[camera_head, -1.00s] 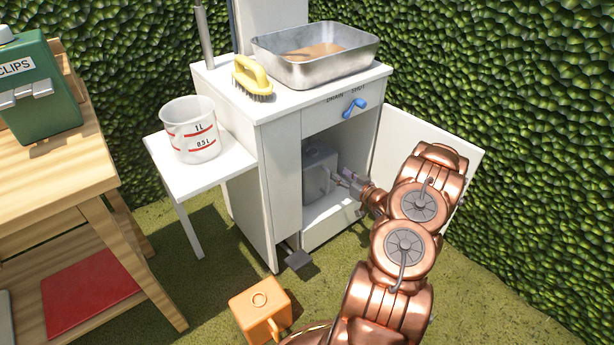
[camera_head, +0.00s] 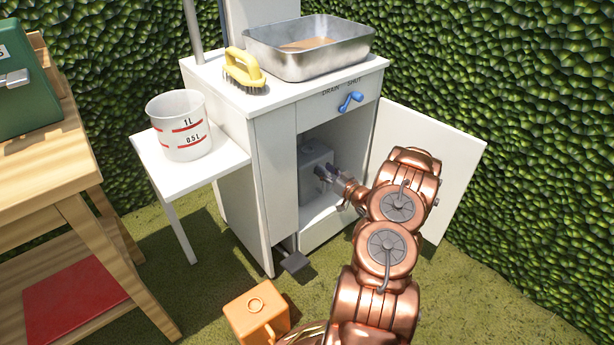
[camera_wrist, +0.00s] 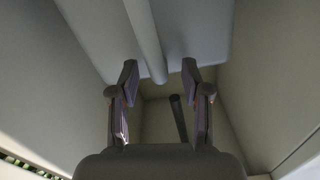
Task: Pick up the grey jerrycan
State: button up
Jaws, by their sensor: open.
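The grey jerrycan (camera_head: 312,172) stands inside the open white cabinet, partly hidden by the cabinet frame and my gripper. My gripper (camera_head: 326,174) reaches through the doorway, right at the jerrycan's near side. In the wrist view the jerrycan (camera_wrist: 190,30) fills the upper middle, with its bar-like handle (camera_wrist: 145,40) running down between the open fingers. The fingertips (camera_wrist: 160,75) stand on either side of the handle, with gaps at both sides. I cannot tell whether the fingertips touch the jerrycan's body.
The cabinet walls (camera_wrist: 270,90) are close around my gripper. The open door (camera_head: 440,150) stands right of my arm. An orange jerrycan (camera_head: 257,312) is on the grass in front. A pedal (camera_head: 294,262) sticks out below. A steel basin (camera_head: 310,50) and brush (camera_head: 244,70) are on top.

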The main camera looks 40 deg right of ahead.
jog(key=shift+w, duration=0.5)
grip_shut()
jog(key=shift+d+r, duration=0.1)
dwell(0.4)
